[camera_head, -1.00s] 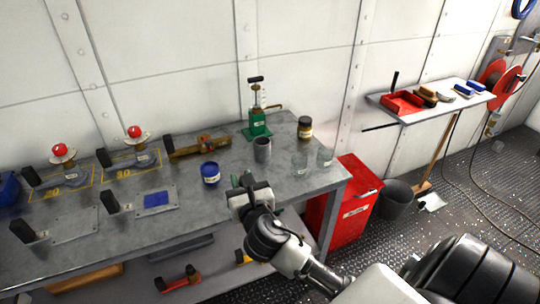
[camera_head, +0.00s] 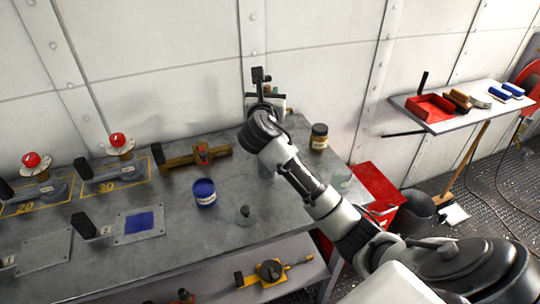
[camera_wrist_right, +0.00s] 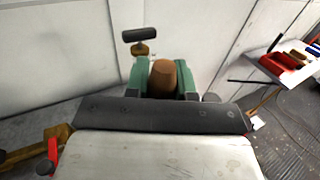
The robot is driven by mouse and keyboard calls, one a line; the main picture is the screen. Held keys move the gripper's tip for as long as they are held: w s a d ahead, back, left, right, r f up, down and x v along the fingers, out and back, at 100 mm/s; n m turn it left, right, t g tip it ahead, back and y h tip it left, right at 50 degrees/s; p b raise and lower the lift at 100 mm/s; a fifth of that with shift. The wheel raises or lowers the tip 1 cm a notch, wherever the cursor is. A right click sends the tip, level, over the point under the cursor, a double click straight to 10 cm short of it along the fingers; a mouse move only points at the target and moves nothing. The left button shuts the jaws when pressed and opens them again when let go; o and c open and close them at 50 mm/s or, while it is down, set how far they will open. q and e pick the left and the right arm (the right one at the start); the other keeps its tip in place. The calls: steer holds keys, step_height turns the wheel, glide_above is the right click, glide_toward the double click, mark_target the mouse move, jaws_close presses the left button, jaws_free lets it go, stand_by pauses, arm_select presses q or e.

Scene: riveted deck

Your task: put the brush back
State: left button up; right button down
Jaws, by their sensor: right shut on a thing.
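My right gripper (camera_head: 270,99) is over the back of the workbench, in front of the hand pump (camera_head: 261,76). In the right wrist view its green fingers are shut on a rounded brown end, which looks like the handle of the brush (camera_wrist_right: 163,80). The rest of the brush is hidden, so I cannot tell its tilt. The pump's black T-handle (camera_wrist_right: 140,35) shows just beyond the fingers. The grey cup (camera_head: 265,168) is mostly hidden behind my right arm. My left gripper is not in view.
On the bench (camera_head: 180,262) stand a blue jar (camera_head: 204,192), a small grey knobbed piece (camera_head: 245,215), a brown jar (camera_head: 319,137) and a brass piece (camera_head: 195,157). A red cabinet (camera_head: 378,188) stands at the right, below a wall shelf (camera_head: 455,122).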

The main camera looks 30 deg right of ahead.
steer(key=f, duration=0.4)
steer(key=shift+s+a+f, duration=0.3)
steer(key=shift+s+a, duration=0.1)
steer(key=shift+w+d+f, duration=0.15)
steer(key=shift+f, duration=2.2)
steer(key=c, duration=1.4)
jaws_free()
steer(key=shift+f+b, duration=0.1)
steer(key=shift+b, duration=0.2)
steer(key=o, duration=0.4)
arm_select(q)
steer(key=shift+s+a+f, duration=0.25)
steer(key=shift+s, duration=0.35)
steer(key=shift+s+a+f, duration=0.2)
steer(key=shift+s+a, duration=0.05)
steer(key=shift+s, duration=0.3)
arm_select(e)
steer(key=shift+o, duration=0.2)
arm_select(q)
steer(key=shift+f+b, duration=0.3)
arm_select(e)
steer(key=v, duration=1.2)
